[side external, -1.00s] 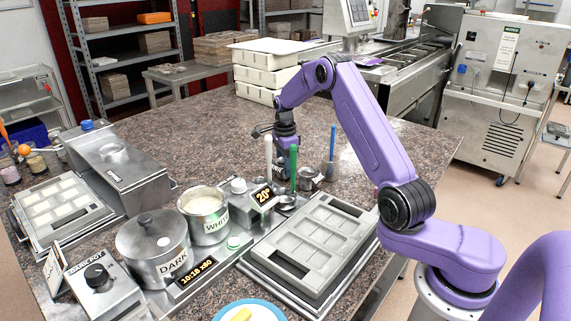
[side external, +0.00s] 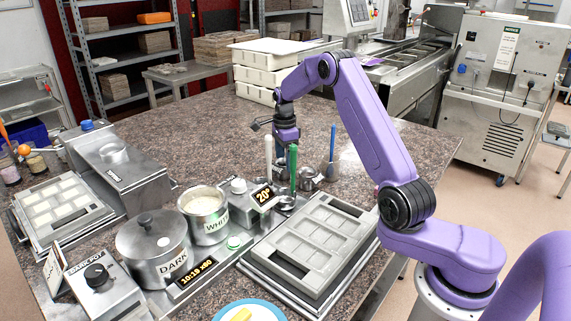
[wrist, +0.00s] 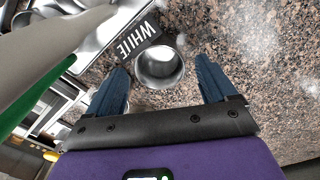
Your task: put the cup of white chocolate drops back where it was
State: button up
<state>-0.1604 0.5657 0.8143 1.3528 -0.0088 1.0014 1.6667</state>
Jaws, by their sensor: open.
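My gripper (wrist: 162,88) is open, with its two dark blue fingers apart. In the wrist view a round metal cup (wrist: 160,68) stands on the speckled counter between and just beyond the fingertips, with a visible gap to each. Its inside looks grey; I cannot make out drops in it. A dark card lettered WHITE (wrist: 137,38) lies against the cup's upper left side. In the side view my gripper (side external: 287,138) is over the counter behind the upright handles, and what is directly below it is mostly hidden.
A green handle (side external: 293,168) and a pale handle (side external: 268,158) stand upright close to my gripper. A blue-handled tool (side external: 332,145) stands to the right. A grey mould (side external: 318,235) lies nearer the camera. White stacked trays (side external: 265,75) are behind. The counter's left back is clear.

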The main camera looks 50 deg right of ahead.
notch_tip(320, 180, up, 10)
jog(key=a+n, duration=0.1)
jog(key=a, duration=0.1)
jog(key=a+n, duration=0.2)
jog(key=a, duration=0.1)
jog(key=a+r+n, duration=0.1)
jog(key=a, duration=0.1)
jog(key=shift+a+r+n, duration=0.1)
jog(key=shift+a+n, duration=0.25)
jog(key=shift+n, duration=0.05)
jog(key=s+a+n, duration=0.3)
jog(key=a+n, duration=0.1)
jog(key=s+a+r+n, duration=0.1)
jog(key=s+a+n, duration=0.3)
jog(key=a, duration=0.1)
jog(key=s+a+n, duration=0.4)
jog(key=a, duration=0.1)
jog(key=shift+s+r, duration=0.1)
jog(key=shift+r, duration=0.25)
jog(key=s+f+n, duration=0.3)
jog(key=s+n, duration=1.6)
jog(key=s, duration=0.9)
jog(key=shift+t, duration=0.3)
